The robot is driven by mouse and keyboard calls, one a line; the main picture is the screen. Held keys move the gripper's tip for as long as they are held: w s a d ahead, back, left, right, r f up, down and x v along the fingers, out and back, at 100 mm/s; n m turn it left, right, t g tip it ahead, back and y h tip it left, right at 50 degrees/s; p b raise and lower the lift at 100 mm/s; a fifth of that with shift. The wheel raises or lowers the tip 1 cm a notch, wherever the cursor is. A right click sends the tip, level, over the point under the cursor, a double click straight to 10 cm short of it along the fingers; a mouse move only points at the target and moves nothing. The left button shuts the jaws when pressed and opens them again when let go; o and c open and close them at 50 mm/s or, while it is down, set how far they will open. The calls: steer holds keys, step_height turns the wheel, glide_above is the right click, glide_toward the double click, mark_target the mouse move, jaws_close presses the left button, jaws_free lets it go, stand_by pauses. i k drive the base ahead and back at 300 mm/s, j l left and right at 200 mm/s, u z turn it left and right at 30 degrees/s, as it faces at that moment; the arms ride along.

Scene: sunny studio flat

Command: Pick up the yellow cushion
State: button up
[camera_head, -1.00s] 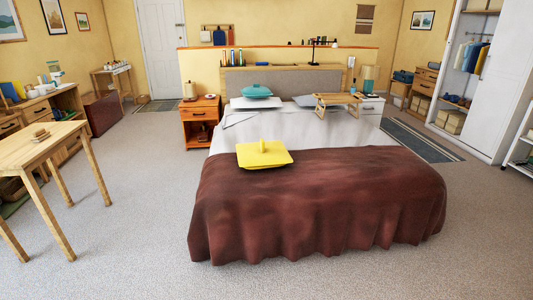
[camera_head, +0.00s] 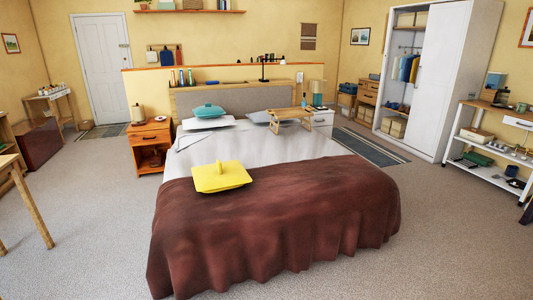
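The yellow cushion (camera_head: 221,177) is a flat square with a raised yellow piece on its top. It lies on the bed, across the edge where the dark red-brown blanket (camera_head: 290,218) meets the white sheet (camera_head: 270,150). Nothing covers it. My gripper and arm do not show in the head view.
A teal cushion (camera_head: 208,111) and a wooden bed tray (camera_head: 290,119) are at the bed's head. An orange nightstand (camera_head: 150,148) stands on the left, a white one (camera_head: 322,122) on the right. Carpet (camera_head: 85,215) is clear left of the bed; a wooden table (camera_head: 30,195) is at the left edge.

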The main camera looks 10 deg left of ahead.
mark_target(220, 175)
steer(key=i+j+u, duration=0.25)
steer(key=i, duration=0.25)
steer(key=i+j+u, duration=0.2)
steer(key=i, duration=0.3)
steer(key=i+u, duration=0.25)
steer(key=i, duration=0.25)
steer(key=i+u, duration=0.2)
steer(key=i, duration=0.3)
steer(key=i+l+u, duration=0.1)
steer(key=i+u, duration=0.15)
steer(key=i, duration=0.25)
steer(key=i+l+u, duration=0.2)
steer(key=i, duration=0.3)
steer(key=i+l+u, duration=0.25)
steer(key=i, duration=0.25)
steer(key=i+l+u, duration=0.2)
steer(key=i+l, duration=0.2)
steer(key=i, duration=0.05)
